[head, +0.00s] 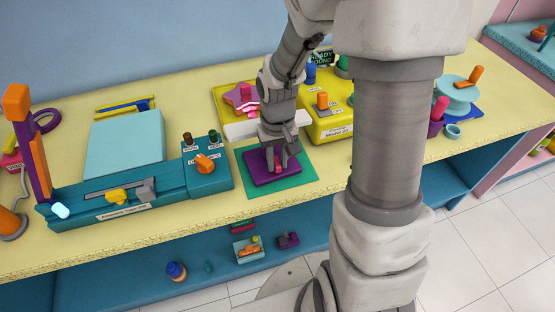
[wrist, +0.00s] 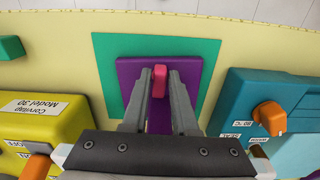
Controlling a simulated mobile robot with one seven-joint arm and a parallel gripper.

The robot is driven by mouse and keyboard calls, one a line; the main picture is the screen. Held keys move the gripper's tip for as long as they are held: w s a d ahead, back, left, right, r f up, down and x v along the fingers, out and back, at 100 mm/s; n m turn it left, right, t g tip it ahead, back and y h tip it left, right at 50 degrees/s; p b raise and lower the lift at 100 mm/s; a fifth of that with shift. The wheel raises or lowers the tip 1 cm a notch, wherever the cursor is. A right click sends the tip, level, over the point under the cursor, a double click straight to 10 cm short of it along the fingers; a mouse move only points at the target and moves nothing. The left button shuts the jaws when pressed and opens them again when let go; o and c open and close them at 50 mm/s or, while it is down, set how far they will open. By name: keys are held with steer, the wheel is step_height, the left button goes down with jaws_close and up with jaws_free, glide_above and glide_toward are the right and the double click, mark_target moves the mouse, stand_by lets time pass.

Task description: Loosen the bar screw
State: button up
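A purple block (wrist: 192,68) lies flat on a green mat (wrist: 105,60); in the head view the block (head: 259,177) is on the bench's front part. A short pink-red upright piece (wrist: 159,80) stands on it. No label shows whether this piece is the bar screw. My gripper (wrist: 160,78) points down with one finger on each side of the pink-red piece. The finger gap is about as wide as the piece, and contact is not clear. In the head view my gripper (head: 277,162) is low over the block and partly hides it.
A teal machine (head: 207,178) with an orange knob (head: 204,163) stands left of the mat. A yellow machine (head: 333,127) with an orange knob (head: 322,100) stands behind, to the right. A tray with a purple-pink star (head: 236,99) is behind my gripper. The bench's front edge is close.

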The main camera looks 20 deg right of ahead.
mark_target(278, 164)
steer(key=shift+r, duration=0.1)
step_height(278, 164, up, 17)
steer(key=p, duration=0.2)
stand_by(0.5)
steer(key=shift+r, duration=0.1)
steer(key=s+r+t, duration=0.5)
steer(key=s+r, duration=0.2)
steer(key=s, duration=0.6)
steer(key=shift+a+r+t, duration=0.25)
steer(key=shift+a+t, duration=0.05)
steer(key=shift+a, duration=0.05)
